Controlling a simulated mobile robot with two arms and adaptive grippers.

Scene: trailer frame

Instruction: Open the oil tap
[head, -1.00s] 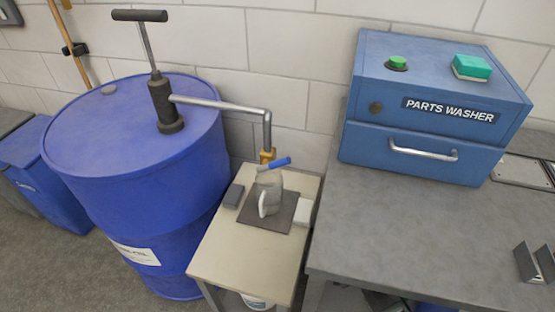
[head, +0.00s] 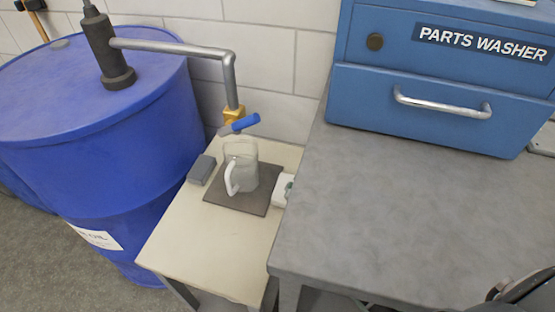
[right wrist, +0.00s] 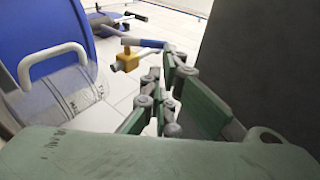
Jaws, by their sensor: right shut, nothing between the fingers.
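The oil tap (head: 234,114) is a small yellow fitting at the end of a grey pipe. A clear jug (head: 243,168) with a white handle stands upright below the tap. In the right wrist view the tap (right wrist: 125,63) and its blue handle (right wrist: 143,43) show beyond my right gripper (right wrist: 162,88). The gripper is shut and empty; the head view shows only a dark part of it or its arm at the bottom right corner. My left gripper is not in view.
The blue drum (head: 85,130) with its pump (head: 108,50) stands at the left. The jug is on a dark mat (head: 238,203) on a cream side table (head: 200,247). The grey bench (head: 400,215) and blue parts washer (head: 420,110) are at the right. The bench's front area is clear.

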